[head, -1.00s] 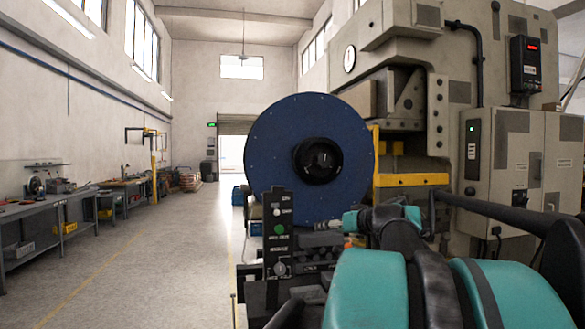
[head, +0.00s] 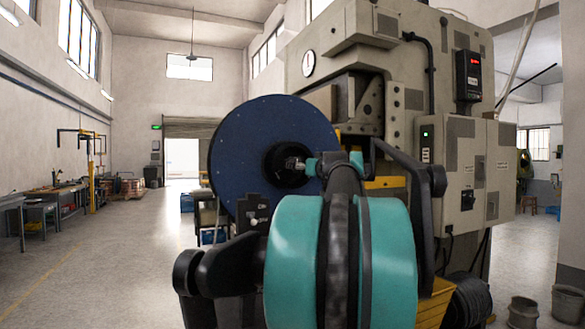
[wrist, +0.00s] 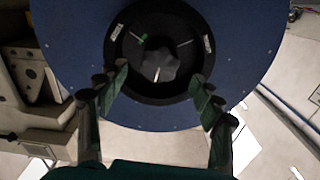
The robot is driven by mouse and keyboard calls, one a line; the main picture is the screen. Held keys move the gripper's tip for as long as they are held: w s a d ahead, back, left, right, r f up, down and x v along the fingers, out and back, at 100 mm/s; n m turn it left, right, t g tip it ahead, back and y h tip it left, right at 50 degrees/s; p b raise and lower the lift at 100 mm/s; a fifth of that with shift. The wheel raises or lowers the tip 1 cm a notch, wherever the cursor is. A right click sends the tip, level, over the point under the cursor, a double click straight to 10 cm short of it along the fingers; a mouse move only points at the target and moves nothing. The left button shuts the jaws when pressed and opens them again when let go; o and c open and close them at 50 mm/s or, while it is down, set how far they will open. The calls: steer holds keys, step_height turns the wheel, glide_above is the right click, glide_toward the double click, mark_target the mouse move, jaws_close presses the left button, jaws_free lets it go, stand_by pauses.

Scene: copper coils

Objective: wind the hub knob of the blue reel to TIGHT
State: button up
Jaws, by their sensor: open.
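The blue reel (head: 240,135) stands upright left of the large machine; it also fills the upper wrist view (wrist: 75,40). In the wrist view, a dark lobed hub knob (wrist: 160,52) sits inside the black hub ring (wrist: 122,72). The knob has pale lines, and a small green mark lies near its upper left. Two small pale labels sit on the ring, too small to read. My gripper (wrist: 157,88) is open and empty, its fingers spread either side below the knob, apart from it. In the head view, my gripper (head: 293,163) partly covers the hub.
The grey-beige machine (head: 350,60) rises right behind the reel, with a control cabinet (head: 465,165). A small dark control panel (head: 252,212) stands below the reel. Workbenches (head: 45,205) line the left wall. The floor left is clear; buckets (head: 523,312) stand at lower right.

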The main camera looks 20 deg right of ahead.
steer(key=w, duration=0.8)
steer(key=shift+a, duration=0.1)
steer(key=c, duration=1.2)
